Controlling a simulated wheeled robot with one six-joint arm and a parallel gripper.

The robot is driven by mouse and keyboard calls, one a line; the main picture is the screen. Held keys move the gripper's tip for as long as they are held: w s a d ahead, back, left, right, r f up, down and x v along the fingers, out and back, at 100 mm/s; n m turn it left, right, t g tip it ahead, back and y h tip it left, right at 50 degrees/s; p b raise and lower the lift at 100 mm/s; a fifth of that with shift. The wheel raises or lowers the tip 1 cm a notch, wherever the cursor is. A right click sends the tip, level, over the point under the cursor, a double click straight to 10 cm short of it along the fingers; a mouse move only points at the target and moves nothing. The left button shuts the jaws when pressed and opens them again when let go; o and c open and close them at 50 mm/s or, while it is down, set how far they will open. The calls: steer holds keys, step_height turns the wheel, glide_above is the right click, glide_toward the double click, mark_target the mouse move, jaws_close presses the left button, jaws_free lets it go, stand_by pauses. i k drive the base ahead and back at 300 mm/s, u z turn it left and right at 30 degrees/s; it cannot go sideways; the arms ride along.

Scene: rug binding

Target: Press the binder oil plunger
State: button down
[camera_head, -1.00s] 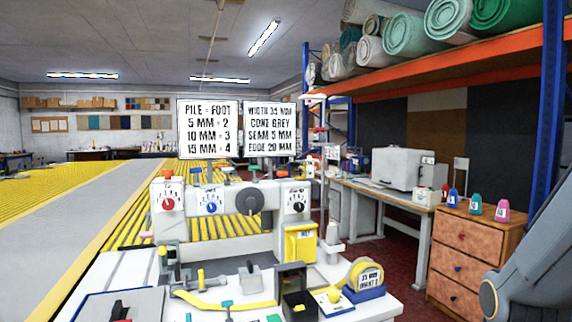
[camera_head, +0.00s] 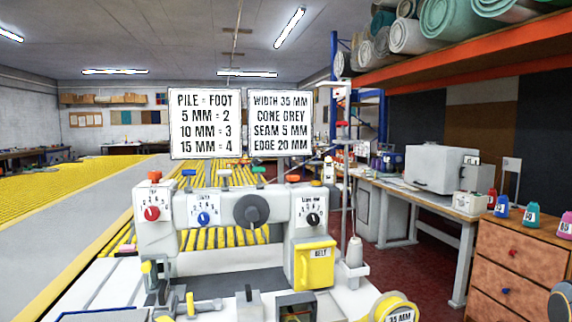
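The grey-white binding machine (camera_head: 225,219) stands in the lower middle of the head view. Its front has a red knob (camera_head: 152,213), a blue knob (camera_head: 204,218), a dark grey wheel (camera_head: 251,210), a black dial (camera_head: 313,219) and a yellow belt cover (camera_head: 315,266). I cannot tell which part is the oil plunger. My gripper is not in view; only a piece of my arm shows at the lower right edge.
Two signs (camera_head: 206,124) stand above the machine. A tape roll (camera_head: 394,307) is at the bottom edge. A wooden drawer cabinet (camera_head: 511,262) with coloured cones, a workbench (camera_head: 434,207) and a rug shelf (camera_head: 520,45) are right. Red floor (camera_head: 400,262) lies between machine and workbench.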

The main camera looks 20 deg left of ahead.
mark_target(292, 179)
steer(key=u, duration=0.5)
steer(key=i, duration=0.55)
steer(key=u, duration=0.65)
